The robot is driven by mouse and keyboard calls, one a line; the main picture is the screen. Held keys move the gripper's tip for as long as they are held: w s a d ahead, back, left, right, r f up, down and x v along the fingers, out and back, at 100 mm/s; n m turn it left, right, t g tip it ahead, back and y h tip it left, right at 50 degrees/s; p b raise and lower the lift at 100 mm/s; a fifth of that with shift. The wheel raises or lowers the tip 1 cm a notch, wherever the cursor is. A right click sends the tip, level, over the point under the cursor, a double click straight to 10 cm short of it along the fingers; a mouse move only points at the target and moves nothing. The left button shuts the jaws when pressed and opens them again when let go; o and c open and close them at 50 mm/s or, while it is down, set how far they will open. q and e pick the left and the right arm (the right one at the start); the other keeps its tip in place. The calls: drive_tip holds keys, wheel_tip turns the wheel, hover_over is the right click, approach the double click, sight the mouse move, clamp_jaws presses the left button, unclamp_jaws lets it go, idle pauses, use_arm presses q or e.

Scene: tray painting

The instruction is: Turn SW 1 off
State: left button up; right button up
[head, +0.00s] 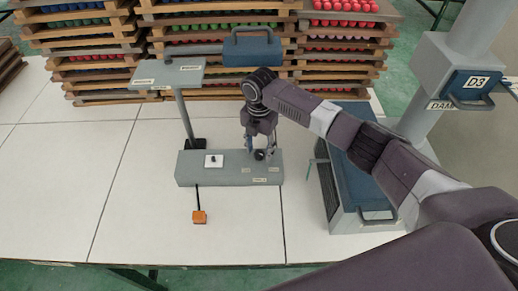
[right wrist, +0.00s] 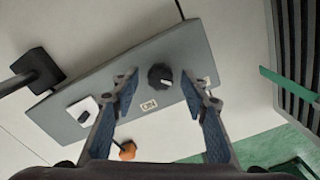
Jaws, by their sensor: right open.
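A long grey switch box (head: 228,176) lies on the white table. It bears a round black knob (right wrist: 160,76) with a light pointer mark, and a white plate with a small black toggle (head: 213,160) to its left. My right gripper (head: 261,152) points down over the box's right part. In the right wrist view its fingers (right wrist: 160,86) are open, one on each side of the knob, with gaps to it. My left gripper is not in view.
A blue-and-grey case (head: 352,185) stands to the right. Stacked wooden trays (head: 215,50) fill the back. The left table is clear.

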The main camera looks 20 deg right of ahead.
sight(259, 153)
wheel_tip(259, 153, up, 7)
drive_tip(key=shift+r, duration=0.2)
drive_tip(key=shift+f, duration=0.1)
idle(0.5)
